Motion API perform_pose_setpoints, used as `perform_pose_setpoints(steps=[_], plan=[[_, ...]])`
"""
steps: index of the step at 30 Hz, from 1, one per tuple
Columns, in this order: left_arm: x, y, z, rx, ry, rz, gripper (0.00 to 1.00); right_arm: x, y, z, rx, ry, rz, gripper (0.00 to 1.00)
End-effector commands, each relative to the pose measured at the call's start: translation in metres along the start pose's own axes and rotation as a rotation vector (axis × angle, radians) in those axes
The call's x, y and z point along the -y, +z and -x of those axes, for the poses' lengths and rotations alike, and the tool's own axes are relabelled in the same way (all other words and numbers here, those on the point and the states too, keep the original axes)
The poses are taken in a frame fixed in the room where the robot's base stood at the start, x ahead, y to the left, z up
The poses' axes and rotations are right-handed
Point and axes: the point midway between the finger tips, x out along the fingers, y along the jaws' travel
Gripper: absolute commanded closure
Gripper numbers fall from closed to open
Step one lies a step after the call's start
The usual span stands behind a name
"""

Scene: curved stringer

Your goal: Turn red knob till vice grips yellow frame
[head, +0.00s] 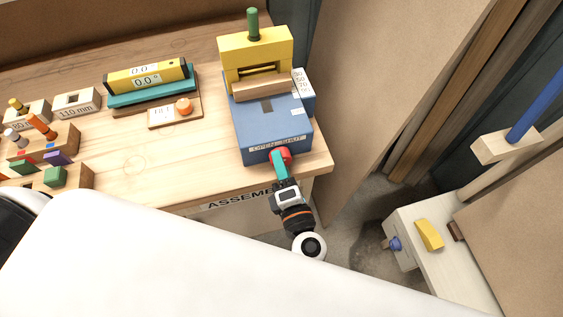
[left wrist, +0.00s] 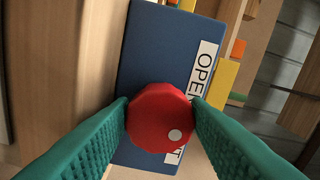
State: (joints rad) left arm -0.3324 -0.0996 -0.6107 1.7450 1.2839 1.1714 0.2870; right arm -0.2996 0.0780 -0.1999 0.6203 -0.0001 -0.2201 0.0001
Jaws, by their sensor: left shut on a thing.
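The blue vice (head: 270,126) stands at the right end of the wooden bench, with an "OPEN - SHUT" label on its front. The yellow frame (head: 230,51) with a green handle stands upright at the vice's far end, behind a wooden bar (head: 265,86). I cannot tell whether the bar touches the frame. The red knob (left wrist: 160,115) is on the vice's front face, with a white dot at its lower right in the left wrist view. My left gripper (head: 280,160) is shut on the knob, one teal finger on each side. My right gripper is not in view.
A yellow level (head: 147,77) on a teal base, a small card with an orange knob (head: 183,105) and marked wooden blocks (head: 76,103) are on the bench's left. A brown panel (head: 365,80) rises close to the right of the bench.

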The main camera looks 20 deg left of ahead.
Motion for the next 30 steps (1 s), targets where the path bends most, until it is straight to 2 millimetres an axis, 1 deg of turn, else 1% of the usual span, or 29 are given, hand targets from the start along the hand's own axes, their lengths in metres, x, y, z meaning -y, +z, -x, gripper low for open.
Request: perform_pose_setpoints(steps=[14, 15, 17, 18, 30], plan=[[0.0005, -0.0001, -0.0007, 0.000, -0.002, -0.016, 0.80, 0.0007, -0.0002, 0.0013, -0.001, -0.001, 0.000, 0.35], [0.0005, -0.0001, -0.0007, 0.000, -0.002, -0.016, 0.52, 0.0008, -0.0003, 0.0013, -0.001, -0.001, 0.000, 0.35], [0.0004, -0.0001, -0.0007, 0.000, -0.002, -0.015, 0.43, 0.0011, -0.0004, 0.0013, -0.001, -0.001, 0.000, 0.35], [0.0004, -0.0001, -0.0006, 0.000, -0.002, -0.015, 0.36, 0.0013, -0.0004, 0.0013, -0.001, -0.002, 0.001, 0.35], [-0.0022, 0.0006, 0.0004, 0.000, 0.005, -0.016, 0.35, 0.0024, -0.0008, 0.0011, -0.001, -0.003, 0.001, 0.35]])
